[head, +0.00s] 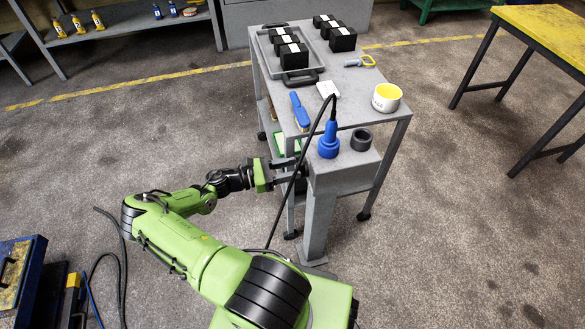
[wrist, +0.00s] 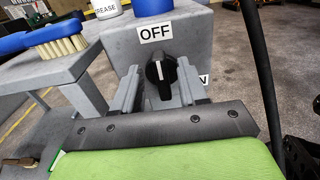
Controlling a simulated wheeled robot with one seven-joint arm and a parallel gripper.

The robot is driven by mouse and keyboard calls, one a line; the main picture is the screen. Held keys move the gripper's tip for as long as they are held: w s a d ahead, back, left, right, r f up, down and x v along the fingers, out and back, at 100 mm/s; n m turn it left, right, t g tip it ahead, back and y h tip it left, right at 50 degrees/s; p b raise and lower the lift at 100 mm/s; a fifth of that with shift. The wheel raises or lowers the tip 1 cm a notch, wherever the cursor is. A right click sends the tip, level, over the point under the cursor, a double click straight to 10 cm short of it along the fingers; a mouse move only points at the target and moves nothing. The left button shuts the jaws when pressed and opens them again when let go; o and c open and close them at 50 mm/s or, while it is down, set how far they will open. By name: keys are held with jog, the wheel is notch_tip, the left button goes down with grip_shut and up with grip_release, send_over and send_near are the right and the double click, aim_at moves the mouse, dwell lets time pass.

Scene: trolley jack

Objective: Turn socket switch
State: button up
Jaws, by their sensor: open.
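The socket switch is a black rotary knob (wrist: 161,72) on the front of a grey pedestal box (head: 343,176). Its white line points up, tilted slightly left, toward the OFF label (wrist: 156,32). A second label (wrist: 205,79) at lower right is mostly hidden behind a finger; only its last letter shows. My gripper (wrist: 160,82) is open, with one grey finger on each side of the knob; I cannot tell whether either touches it. In the head view my gripper (head: 299,171) is at the left face of the box, and the knob is hidden.
A blue plug (head: 328,141) with a black cable stands on the box top, beside a black ring (head: 361,139). The cable hangs close to my gripper's right. A grey trolley (head: 345,80) behind carries a blue brush (head: 299,112), a grease tub (head: 386,97) and black boxes.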

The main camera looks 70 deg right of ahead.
jog(key=shift+s+d, duration=0.35)
jog(key=shift+s, duration=0.2)
grip_shut()
jog(key=shift+m, duration=0.4)
jog(key=m+b, duration=0.1)
jog(key=m, duration=0.3)
jog(key=shift+s+a+f+m+b, duration=0.2)
jog(key=shift+a+m+b, duration=0.1)
jog(key=shift+a+b, duration=0.1)
jog(key=m, duration=0.1)
jog(key=m+b, duration=0.1)
jog(key=m, duration=0.1)
jog(key=m+b, duration=0.1)
jog(key=shift+s+a+f+m, duration=0.15)
jog(key=shift+a+f+m, duration=0.05)
jog(key=shift+f+m, duration=0.1)
jog(key=m, duration=0.1)
jog(key=m+b, duration=0.1)
jog(key=m, duration=0.1)
jog(key=m+b, duration=0.1)
jog(key=shift+a+f, duration=0.15)
jog(key=shift+f, duration=0.1)
jog(key=shift+s+f+m+b, duration=0.15)
jog(key=shift+m+b, duration=0.45)
jog(key=shift+m, duration=0.4)
jog(key=shift+w+f+m+b, duration=0.1)
jog(key=shift+m+b, duration=0.45)
jog(key=shift+m, duration=0.45)
